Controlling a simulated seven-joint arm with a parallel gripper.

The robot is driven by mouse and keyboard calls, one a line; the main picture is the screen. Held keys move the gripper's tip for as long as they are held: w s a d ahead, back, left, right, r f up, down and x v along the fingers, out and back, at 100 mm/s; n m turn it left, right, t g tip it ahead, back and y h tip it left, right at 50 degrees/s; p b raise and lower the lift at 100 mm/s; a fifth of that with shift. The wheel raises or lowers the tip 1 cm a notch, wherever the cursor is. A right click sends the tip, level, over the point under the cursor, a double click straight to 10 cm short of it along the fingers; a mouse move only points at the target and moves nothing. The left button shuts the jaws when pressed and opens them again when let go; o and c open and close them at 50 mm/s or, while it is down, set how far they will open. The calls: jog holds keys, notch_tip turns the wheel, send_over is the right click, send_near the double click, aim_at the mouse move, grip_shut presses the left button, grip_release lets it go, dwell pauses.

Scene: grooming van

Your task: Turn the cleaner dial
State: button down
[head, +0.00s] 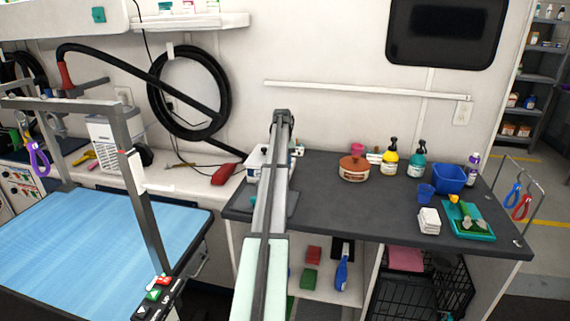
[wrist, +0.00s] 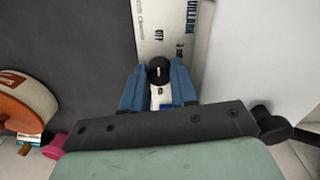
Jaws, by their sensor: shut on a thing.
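The cleaner is a white box on the dark counter, partly hidden behind my arm in the head view (head: 255,160). In the wrist view its white printed panel (wrist: 151,35) shows an "OFF" mark and a partly cut "3 m" mark. The cleaner dial (wrist: 159,71) is a small round black knob below the "OFF" mark, with a short pale line on it. My gripper (wrist: 159,77) has its two blue fingers on either side of the dial, shut on it. The exact dial setting is hard to tell. My arm hides the gripper in the head view.
A brown-lidded tub (head: 354,168) stands right of the cleaner; it also shows in the wrist view (wrist: 25,100). Yellow (head: 390,162) and teal (head: 416,164) bottles stand farther right. The middle of the dark counter (head: 330,208) is clear.

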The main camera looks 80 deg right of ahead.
jog(key=c, duration=0.9)
grip_release()
jog(key=shift+w, duration=0.1)
jog(key=shift+r, duration=0.15)
notch_tip(320, 180, up, 6)
jog(key=shift+w+r, duration=0.15)
jog(key=shift+r, duration=0.75)
